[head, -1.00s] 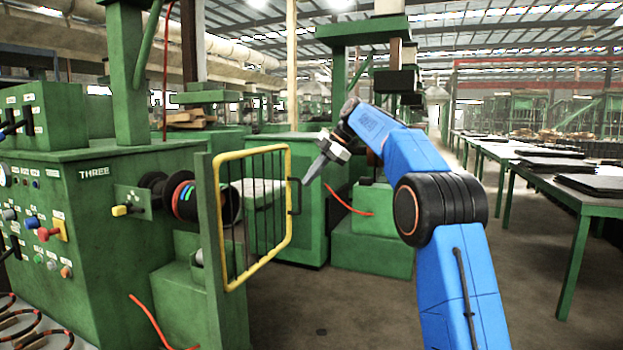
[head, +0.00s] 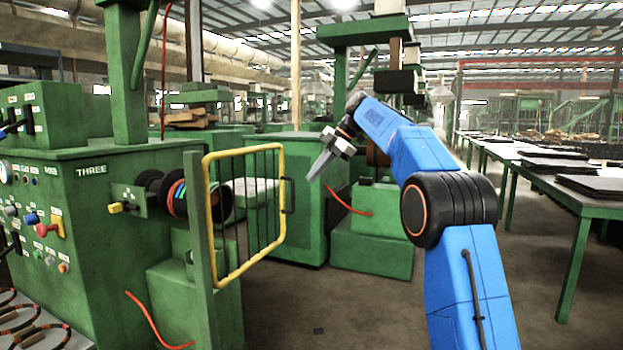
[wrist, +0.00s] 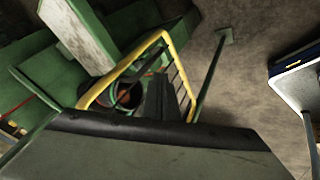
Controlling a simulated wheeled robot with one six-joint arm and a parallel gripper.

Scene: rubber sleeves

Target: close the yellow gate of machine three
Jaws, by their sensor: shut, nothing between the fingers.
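The yellow gate (head: 243,154) of machine three is a yellow frame with dark bars, hinged on a green post (head: 198,230). It stands swung out from the machine (head: 85,215), which is marked THREE. A dark handle (head: 288,194) sits on the gate's free right edge. My gripper (head: 318,172) is shut and empty, up and to the right of the handle in the head view; I see no contact. In the wrist view the gate (wrist: 125,70) lies beyond my dark fingers (wrist: 165,95), which overlap part of it. The handle is not clear there.
The machine's roller with coloured bands (head: 180,196) is behind and left of the gate. Green machinery (head: 375,240) stands behind my arm. Green tables with dark sheets (head: 565,165) run along the right. The floor (head: 330,310) before the gate is mostly clear.

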